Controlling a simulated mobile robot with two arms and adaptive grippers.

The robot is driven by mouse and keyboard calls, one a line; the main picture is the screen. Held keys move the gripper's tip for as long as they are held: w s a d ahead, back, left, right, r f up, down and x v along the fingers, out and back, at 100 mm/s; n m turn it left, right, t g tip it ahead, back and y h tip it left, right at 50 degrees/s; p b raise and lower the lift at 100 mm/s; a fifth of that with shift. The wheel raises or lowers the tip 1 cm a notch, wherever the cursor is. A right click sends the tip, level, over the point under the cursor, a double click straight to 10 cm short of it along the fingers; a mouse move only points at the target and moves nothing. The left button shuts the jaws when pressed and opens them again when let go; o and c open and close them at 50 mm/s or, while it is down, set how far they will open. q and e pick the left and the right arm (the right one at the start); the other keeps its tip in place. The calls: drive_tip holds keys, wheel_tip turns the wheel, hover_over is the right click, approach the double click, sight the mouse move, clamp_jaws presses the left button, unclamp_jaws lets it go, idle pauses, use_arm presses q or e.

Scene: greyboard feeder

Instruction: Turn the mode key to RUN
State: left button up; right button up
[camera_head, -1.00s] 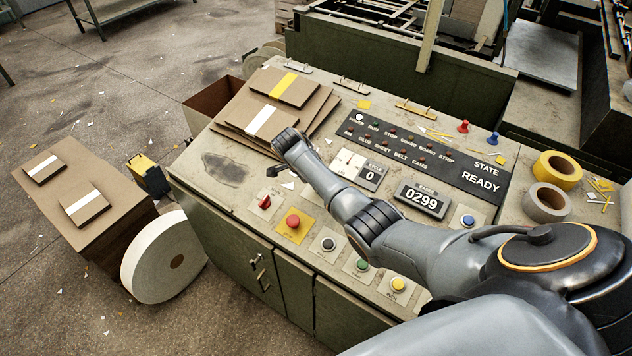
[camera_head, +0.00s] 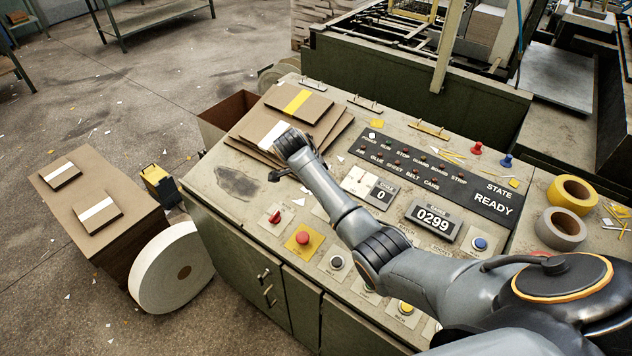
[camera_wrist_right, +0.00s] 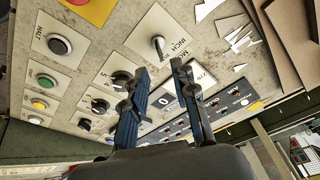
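The mode key (camera_wrist_right: 157,43) is a small metal key on a pale plate (camera_wrist_right: 150,22) in the right wrist view. INCH is legible on that plate; a RUN label is not clear. In the head view my right forearm hides the key. My right gripper (camera_wrist_right: 162,70) has its two dark fingers apart with nothing between them. Their tips appear just below the key in the picture, and I cannot tell whether they touch it. In the head view only a dark part of the right hand (camera_head: 276,174) shows beside the forearm. My left gripper is not in view.
A red button on a yellow plate (camera_head: 303,239), a red switch (camera_head: 275,216) and a black button (camera_head: 336,262) are near the arm. Black dials (camera_wrist_right: 122,78) sit close to the fingers. Cardboard sheets (camera_head: 302,103) lie behind the hand. The display (camera_head: 478,205) reads READY.

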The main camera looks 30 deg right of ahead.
drive_tip(key=v, duration=0.5)
drive_tip(key=shift+a+r, duration=0.15)
drive_tip(key=shift+r, duration=0.15)
